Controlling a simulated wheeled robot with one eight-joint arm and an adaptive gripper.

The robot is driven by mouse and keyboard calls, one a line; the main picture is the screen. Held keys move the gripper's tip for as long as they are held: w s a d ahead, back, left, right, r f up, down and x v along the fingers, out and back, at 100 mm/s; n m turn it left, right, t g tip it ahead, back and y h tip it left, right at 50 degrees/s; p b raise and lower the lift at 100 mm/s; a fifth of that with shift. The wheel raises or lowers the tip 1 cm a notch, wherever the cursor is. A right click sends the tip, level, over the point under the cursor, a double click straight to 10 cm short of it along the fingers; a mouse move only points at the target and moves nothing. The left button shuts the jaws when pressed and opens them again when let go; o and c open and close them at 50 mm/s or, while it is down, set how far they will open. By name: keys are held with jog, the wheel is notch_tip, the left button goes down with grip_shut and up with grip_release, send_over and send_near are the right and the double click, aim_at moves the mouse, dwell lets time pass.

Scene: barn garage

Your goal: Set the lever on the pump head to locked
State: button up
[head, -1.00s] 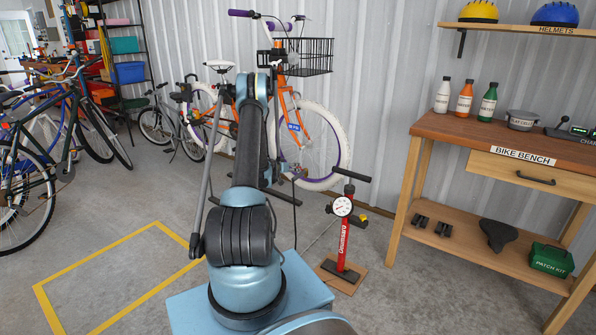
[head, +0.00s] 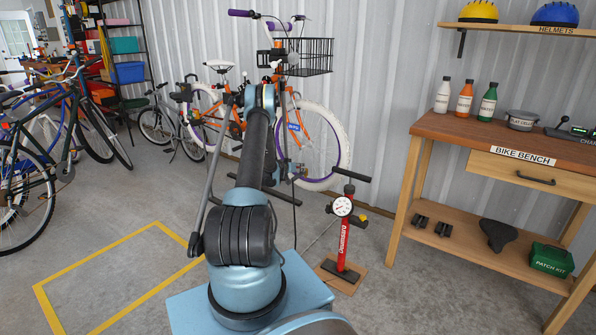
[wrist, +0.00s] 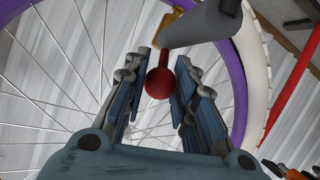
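In the wrist view, a red ball knob (wrist: 159,83) on a short red stem shows between my gripper's fingers. It appears to be the lever of the grey pump head (wrist: 203,22), which has a gold-coloured collar (wrist: 168,28). My gripper (wrist: 165,68) is open, with a blue-grey finger on each side of the knob. I cannot tell whether either finger touches it. The red floor pump (head: 343,238) stands upright in the head view. My arm hides the gripper there, and I cannot make out the pump head.
The orange bike's wheel has a purple rim (wrist: 232,75) and white tyre (wrist: 258,75), close beyond my gripper. A wooden workbench (head: 445,132) stands at the right. Other bikes (head: 60,125) stand at the left. The floor inside the yellow outline (head: 112,250) is clear.

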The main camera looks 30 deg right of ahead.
grip_shut()
jog(key=shift+s+a+f+t+h, duration=0.15)
jog(key=shift+f+t+h, duration=0.15)
jog(key=shift+h, duration=0.4)
jog(key=o, duration=0.8)
grip_release()
jog(key=v, duration=1.2)
